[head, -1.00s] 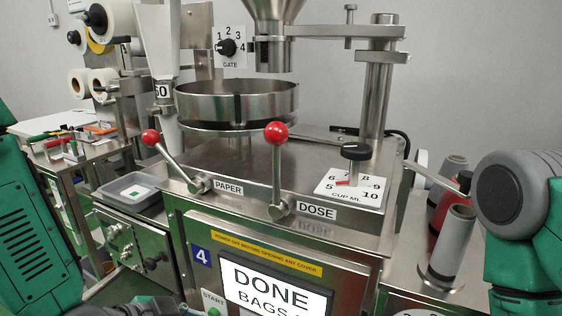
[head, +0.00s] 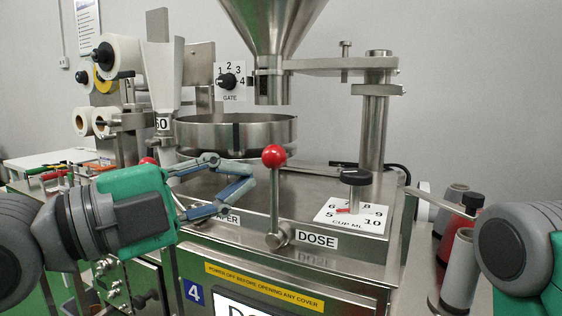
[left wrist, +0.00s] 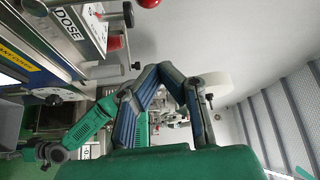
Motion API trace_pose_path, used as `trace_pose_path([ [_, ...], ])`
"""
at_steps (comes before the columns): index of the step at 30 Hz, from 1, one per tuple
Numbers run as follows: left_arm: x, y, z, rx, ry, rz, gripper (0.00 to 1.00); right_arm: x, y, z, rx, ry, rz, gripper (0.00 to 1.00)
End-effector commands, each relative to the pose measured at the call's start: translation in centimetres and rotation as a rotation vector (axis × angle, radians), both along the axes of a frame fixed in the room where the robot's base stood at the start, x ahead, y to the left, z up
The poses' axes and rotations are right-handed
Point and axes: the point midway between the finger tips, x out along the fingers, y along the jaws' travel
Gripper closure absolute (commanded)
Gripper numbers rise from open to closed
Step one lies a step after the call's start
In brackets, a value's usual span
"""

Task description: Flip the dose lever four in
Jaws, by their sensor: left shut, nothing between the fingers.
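The dose lever has a red ball knob (head: 274,157) on a metal rod and stands nearly upright, its pivot above the orange strip. The DOSE label (head: 317,239) is to its right. A blue plate marked 4 (head: 194,292) is on the front panel below. My left gripper (head: 250,174) is shut and empty, its blue-grey fingertips just left of the lever in the head view; contact cannot be told. In the left wrist view the gripper (left wrist: 164,69) is also shut, with a red knob (left wrist: 147,3) at the top edge. My right gripper is not in view.
The paper lever's red knob (head: 149,161) and part of the PAPER label (head: 225,218) are behind my left gripper. A black-knobbed CUP ML dial (head: 355,178) stands to the right of the dose lever. A round metal pan (head: 237,131) is behind, under a funnel (head: 272,25).

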Motion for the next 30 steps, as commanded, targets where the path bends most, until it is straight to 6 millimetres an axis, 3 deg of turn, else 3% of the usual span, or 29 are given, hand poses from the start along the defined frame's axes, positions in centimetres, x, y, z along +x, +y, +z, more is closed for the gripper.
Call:
trace_pose_path([
  [7, 0.4, -0.4, 0.3, -0.001, 0.005, 0.000, 1.00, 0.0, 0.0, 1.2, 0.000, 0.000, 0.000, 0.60],
  [15, 1.6, -2.0, 0.7, 0.000, 0.009, -0.001, 1.00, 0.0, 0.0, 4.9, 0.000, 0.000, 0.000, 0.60],
  [26, 6.2, -8.1, 0.9, -0.002, 0.004, -0.001, 1.00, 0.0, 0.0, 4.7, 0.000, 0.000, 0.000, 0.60],
  [30, 7.5, -5.8, 0.6, -0.005, 0.005, 0.005, 1.00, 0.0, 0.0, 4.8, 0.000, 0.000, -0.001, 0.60],
])
